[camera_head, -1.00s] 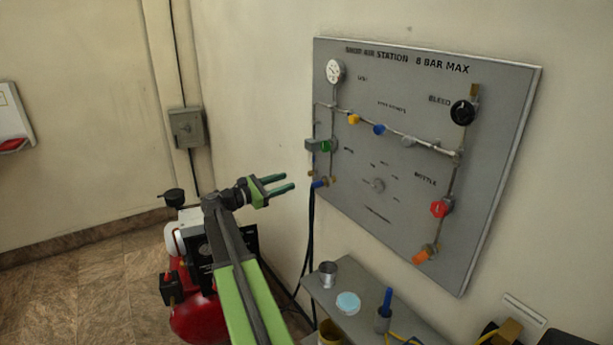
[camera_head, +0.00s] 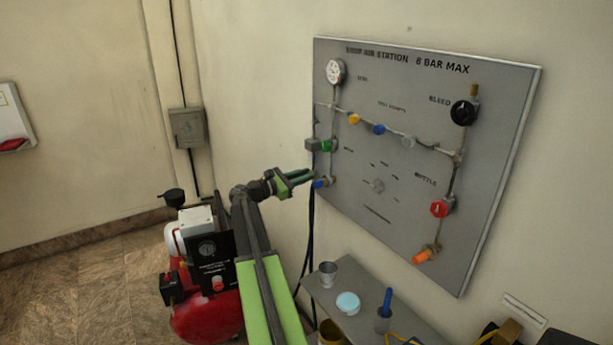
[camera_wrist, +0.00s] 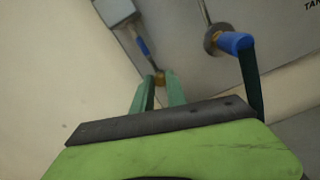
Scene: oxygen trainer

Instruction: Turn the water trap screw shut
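The water trap hangs at the left edge of the grey panel, with a grey top (camera_head: 312,144). In the wrist view its grey top (camera_wrist: 114,10), a slim blue part and a small brass screw (camera_wrist: 159,76) at the lower end show. My gripper (camera_head: 313,173) reaches right, its fingertips at the panel's lower left edge, where they hide the screw in the head view. In the wrist view my gripper (camera_wrist: 161,79) has its green fingers apart, with the screw between or just beyond the tips. I cannot tell whether they touch it.
A blue fitting (camera_wrist: 235,42) with a dark hose sits close right of the fingers. A green valve (camera_head: 327,145) is above. A grey shelf (camera_head: 350,312) with cups is below right. A red compressor (camera_head: 205,318) stands on the floor below my arm.

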